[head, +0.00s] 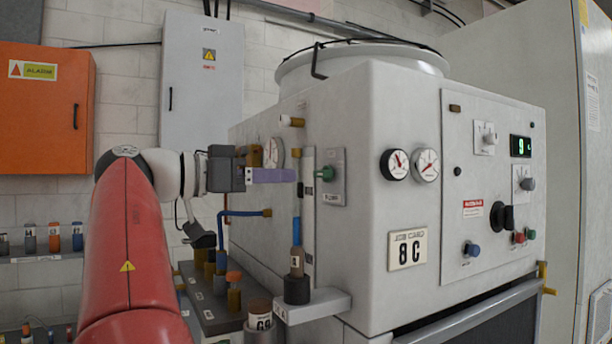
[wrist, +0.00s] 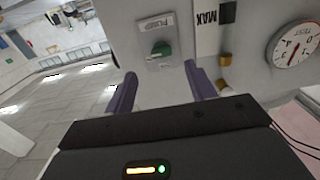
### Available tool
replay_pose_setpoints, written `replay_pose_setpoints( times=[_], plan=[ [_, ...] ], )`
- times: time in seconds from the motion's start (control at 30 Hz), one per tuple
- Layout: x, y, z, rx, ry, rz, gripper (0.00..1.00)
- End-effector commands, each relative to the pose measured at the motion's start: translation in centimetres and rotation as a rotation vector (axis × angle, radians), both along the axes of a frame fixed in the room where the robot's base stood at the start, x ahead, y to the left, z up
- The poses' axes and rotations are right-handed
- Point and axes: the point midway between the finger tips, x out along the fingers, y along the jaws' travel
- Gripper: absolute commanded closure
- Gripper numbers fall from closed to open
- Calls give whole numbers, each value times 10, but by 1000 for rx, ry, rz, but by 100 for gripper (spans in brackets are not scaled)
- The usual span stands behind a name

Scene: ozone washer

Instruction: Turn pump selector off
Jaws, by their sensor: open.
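The pump selector is a green knob (head: 325,174) on a small grey plate (head: 334,190) on the left side of the white washer cabinet. In the wrist view the green knob (wrist: 161,50) sits on its plate, marked PUMP, which appears upside down. My gripper (head: 294,175) points at the knob from the left, with its purple fingers apart. In the wrist view my gripper (wrist: 162,77) is open and empty, and the knob shows between and beyond the fingertips. The fingers appear short of the knob. The knob's exact pointing direction is hard to tell.
A vertical tube (head: 297,232) stands beside the selector, above a shelf (head: 318,305). A gauge (wrist: 294,47) and brass fittings (wrist: 224,86) are close by. The cabinet front holds two dials (head: 410,165) and a black knob (head: 501,216). An orange alarm box (head: 45,120) hangs at left.

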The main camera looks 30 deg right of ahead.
Motion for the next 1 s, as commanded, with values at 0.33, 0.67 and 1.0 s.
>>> replay_pose_setpoints(
  times=[0.33, 0.67, 1.0],
  plan=[
    [-1, -36, 3, -7, -9, -7, 45],
    [1, -73, 2, -7, -9, -3, 45],
    [1, -75, 2, -8, -9, -3, 51]
  ],
)
